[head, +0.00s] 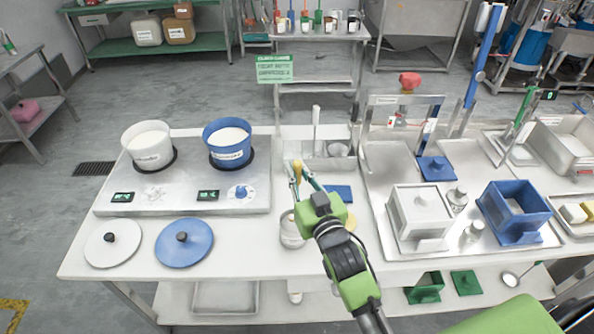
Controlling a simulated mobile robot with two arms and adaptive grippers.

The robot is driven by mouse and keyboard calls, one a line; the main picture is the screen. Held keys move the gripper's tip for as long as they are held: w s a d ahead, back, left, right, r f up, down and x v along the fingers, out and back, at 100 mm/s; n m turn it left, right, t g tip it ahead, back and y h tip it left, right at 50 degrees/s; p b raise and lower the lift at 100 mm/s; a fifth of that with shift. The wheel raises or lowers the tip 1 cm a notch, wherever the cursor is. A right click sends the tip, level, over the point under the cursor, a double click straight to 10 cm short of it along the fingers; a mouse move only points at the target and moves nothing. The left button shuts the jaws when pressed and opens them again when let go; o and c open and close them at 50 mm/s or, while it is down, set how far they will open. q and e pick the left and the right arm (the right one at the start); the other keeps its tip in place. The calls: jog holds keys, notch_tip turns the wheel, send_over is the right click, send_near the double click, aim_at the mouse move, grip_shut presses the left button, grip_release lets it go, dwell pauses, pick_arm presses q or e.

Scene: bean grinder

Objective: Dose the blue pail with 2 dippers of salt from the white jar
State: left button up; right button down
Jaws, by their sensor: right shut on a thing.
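The blue pail (227,155) stands upright on the left steel plate, with white contents showing inside. A pale round jar with a label (291,234) stands near the table's front edge, partly hidden by my right gripper; its contents cannot be made out. My right gripper (298,176) reaches past that jar, right of the blue pail. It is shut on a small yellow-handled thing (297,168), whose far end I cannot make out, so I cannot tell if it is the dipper. My left gripper is not in view.
A white pail (149,155) stands left of the blue one. White (112,250) and blue (185,252) lids lie in front. White (418,218) and blue (513,210) square containers stand right.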

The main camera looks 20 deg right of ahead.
aim_at(297, 161)
jog(key=shift+r+p, duration=2)
jog(key=shift+r, duration=0.4)
jog(key=shift+f, duration=0.1)
